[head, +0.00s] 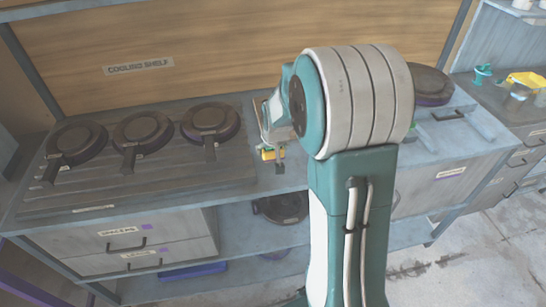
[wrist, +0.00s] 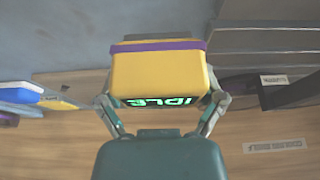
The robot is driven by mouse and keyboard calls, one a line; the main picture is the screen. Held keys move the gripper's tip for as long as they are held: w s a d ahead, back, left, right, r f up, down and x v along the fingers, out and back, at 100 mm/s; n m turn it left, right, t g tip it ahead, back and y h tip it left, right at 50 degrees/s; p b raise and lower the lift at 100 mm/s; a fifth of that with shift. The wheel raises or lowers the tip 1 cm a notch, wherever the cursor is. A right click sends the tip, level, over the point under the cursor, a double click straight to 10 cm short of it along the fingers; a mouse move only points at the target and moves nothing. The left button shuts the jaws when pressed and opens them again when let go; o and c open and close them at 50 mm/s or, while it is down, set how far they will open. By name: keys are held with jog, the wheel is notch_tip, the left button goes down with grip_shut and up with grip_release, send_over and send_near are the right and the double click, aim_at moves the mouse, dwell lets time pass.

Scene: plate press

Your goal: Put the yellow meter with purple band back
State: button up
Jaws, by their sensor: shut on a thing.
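The yellow meter (wrist: 160,78) fills the middle of the wrist view. My gripper (wrist: 162,105) is shut on the meter, one finger on each side. In the head view the meter (head: 270,154) shows as a small yellow piece below my gripper (head: 276,140), over the worktop right of the pans. My arm hides part of the worktop behind it. I cannot tell whether the meter touches the surface.
Several dark round pans (head: 210,122) with handles rest on the ridged rack (head: 150,185) at left. Another dark pan (head: 430,84) stands behind my arm at right. A "COOLING SHELF" label (head: 138,67) marks the wooden back panel. Blue and yellow items (wrist: 35,98) lie left in the wrist view.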

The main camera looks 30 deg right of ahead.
aim_at(269, 165)
jog(key=shift+w+a+f, duration=0.4)
jog(key=shift+a+f, duration=0.1)
jog(key=shift+w+f, duration=0.15)
jog(key=shift+f, duration=0.15)
jog(key=f, duration=0.3)
jog(key=shift+d, duration=0.6)
jog(key=o, duration=0.9)
jog(key=shift+a, duration=0.5)
jog(key=shift+d, duration=0.1)
